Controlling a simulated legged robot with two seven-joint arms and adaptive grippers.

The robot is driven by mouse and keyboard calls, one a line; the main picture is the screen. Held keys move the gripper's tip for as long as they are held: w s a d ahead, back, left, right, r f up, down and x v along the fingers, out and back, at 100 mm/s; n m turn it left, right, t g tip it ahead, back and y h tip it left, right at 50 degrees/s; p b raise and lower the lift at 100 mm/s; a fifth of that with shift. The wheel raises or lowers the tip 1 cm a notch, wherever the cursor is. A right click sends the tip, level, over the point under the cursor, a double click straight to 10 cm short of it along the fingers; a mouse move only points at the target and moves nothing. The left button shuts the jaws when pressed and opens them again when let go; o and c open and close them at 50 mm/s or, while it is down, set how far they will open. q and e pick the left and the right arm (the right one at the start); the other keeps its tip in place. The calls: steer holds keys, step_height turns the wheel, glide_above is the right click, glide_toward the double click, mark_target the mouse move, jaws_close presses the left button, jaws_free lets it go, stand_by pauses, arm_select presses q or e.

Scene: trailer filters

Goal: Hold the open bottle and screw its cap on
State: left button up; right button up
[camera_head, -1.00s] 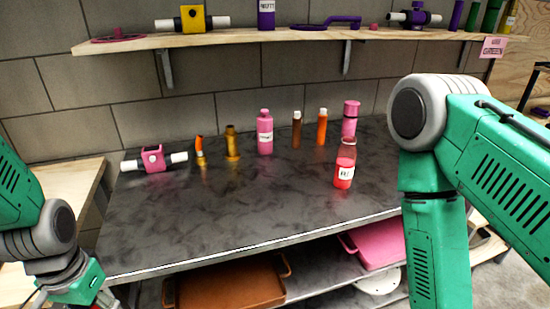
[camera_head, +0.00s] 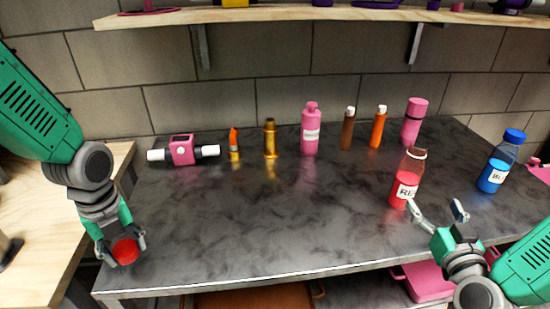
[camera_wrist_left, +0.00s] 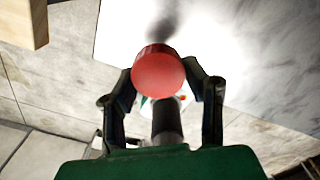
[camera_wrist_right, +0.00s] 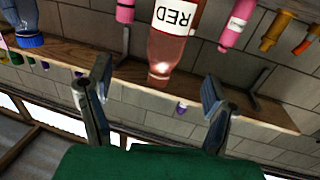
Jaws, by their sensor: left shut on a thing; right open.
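The open bottle (camera_head: 405,190) has red liquid, a white label reading RED and a clear, uncapped neck. It stands upright on the dark table, right of the middle. In the right wrist view the bottle (camera_wrist_right: 178,35) appears inverted. My right gripper (camera_head: 438,212) is open and empty, just in front and to the right of the bottle, its fingers apart and not visibly touching it. My left gripper (camera_head: 121,243) is shut on a red cap (camera_head: 126,253) above the table's front left corner. The cap (camera_wrist_left: 157,72) also shows between the fingers in the left wrist view.
A blue bottle (camera_head: 497,165) stands right of the open bottle. A pink bottle (camera_head: 310,132), a pink canister (camera_head: 413,122), brown and orange tubes, gold and pink fittings line the back. A shelf (camera_head: 300,14) runs above. The table's middle is clear.

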mark_target(416, 181)
steer(key=w, duration=0.6)
steer(key=shift+w+d, duration=0.2)
steer(key=shift+w, duration=0.2)
steer(key=shift+a, duration=0.2)
